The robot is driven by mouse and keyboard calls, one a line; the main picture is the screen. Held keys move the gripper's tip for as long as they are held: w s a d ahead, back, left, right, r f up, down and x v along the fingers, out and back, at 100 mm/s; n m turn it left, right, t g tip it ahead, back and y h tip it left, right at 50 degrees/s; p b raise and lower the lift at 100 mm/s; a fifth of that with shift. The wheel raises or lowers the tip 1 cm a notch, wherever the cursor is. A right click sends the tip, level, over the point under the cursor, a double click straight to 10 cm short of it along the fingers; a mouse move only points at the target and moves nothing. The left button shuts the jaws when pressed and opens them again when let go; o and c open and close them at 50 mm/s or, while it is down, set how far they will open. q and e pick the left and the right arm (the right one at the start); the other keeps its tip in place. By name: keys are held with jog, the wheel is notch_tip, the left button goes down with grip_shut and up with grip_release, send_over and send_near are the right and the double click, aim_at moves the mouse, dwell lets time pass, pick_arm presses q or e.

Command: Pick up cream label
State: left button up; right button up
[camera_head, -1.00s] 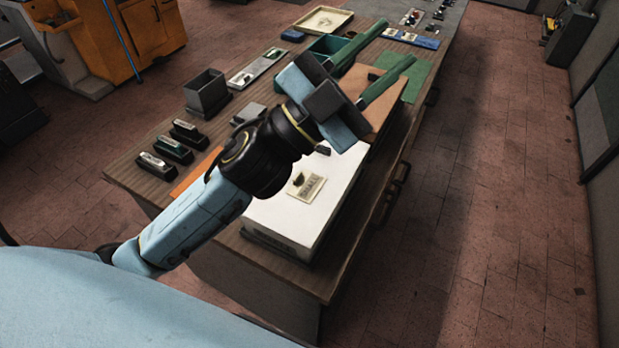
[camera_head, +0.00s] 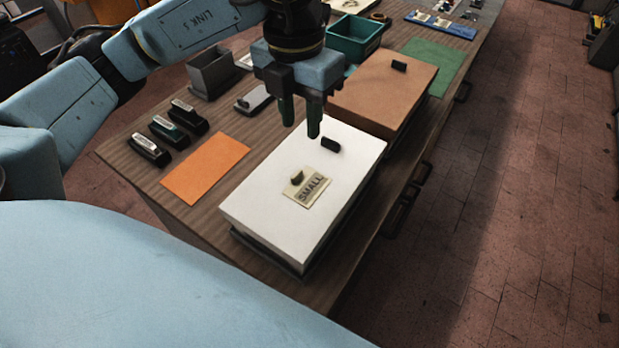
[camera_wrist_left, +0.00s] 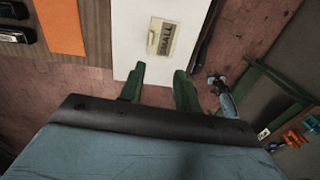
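The cream label (camera_head: 306,187) reads SMALL and lies flat on the white box (camera_head: 262,208), with a small dark knob on it. It also shows in the left wrist view (camera_wrist_left: 165,37), beyond my fingertips. My left gripper (camera_head: 300,120) points down above the far part of the white box, behind the label and apart from it. In the left wrist view its two green fingers (camera_wrist_left: 160,74) are spread with nothing between them. My right gripper is not in view.
A small black block (camera_head: 331,144) sits on the white box. A brown box (camera_head: 380,85) stands behind it. An orange sheet (camera_head: 206,166) and several black stamps (camera_head: 168,131) lie to the left. A grey bin (camera_head: 212,73) and a green bin (camera_head: 355,37) stand farther back.

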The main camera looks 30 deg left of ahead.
aim_at(297, 174)
pick_arm(q)
jog(key=f, duration=0.4)
jog(key=a+f, duration=0.1)
jog(key=f, duration=0.8)
jog(key=shift+a+f+p, duration=0.1)
jog(key=shift+a+p, duration=0.1)
jog(key=shift+p, duration=0.1)
grip_shut()
